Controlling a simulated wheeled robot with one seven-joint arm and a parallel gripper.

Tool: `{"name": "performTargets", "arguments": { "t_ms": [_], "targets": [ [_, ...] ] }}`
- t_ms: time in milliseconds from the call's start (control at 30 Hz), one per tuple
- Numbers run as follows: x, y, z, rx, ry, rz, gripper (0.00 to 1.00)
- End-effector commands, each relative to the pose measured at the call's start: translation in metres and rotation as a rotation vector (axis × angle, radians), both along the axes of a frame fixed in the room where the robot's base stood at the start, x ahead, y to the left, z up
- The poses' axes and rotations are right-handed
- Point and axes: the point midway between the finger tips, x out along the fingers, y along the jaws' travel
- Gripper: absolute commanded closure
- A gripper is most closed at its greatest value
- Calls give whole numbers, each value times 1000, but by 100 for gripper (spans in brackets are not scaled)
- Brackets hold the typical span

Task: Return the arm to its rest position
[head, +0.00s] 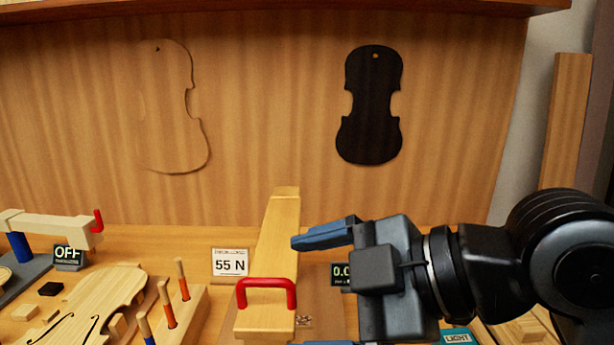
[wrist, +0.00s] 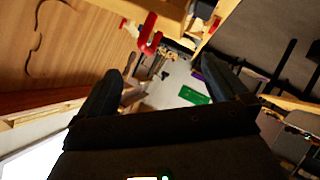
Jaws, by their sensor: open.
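My gripper (head: 325,290) is at the end of my arm, which reaches in from the right in the head view. It points left over the bench, beside a wooden beam with a red handle (head: 267,284). One blue-grey finger shows above and part of the other at the bottom edge. In the wrist view my gripper (wrist: 155,85) has its two dark fingers wide apart with nothing held between them. A red part (wrist: 149,36) shows beyond the fingers there.
A pale violin plate (head: 95,305), a peg rack (head: 175,310) and small blocks lie on the left. A 55 N card (head: 230,263) and an OFF display (head: 68,257) stand on the bench. A black violin template (head: 371,105) hangs on the back panel. Free room is above the bench.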

Motion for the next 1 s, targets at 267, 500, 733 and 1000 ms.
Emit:
{"name": "performTargets", "arguments": {
  "t_ms": [267,500,733,1000],
  "targets": [
    [12,17,17,446,101,-248,0],
    [15,0,-2,739,210,-495,0],
    [-1,-30,-46,927,302,-749,0],
    [-50,-71,-113,1024,362,-1035,0]
  ]
}}
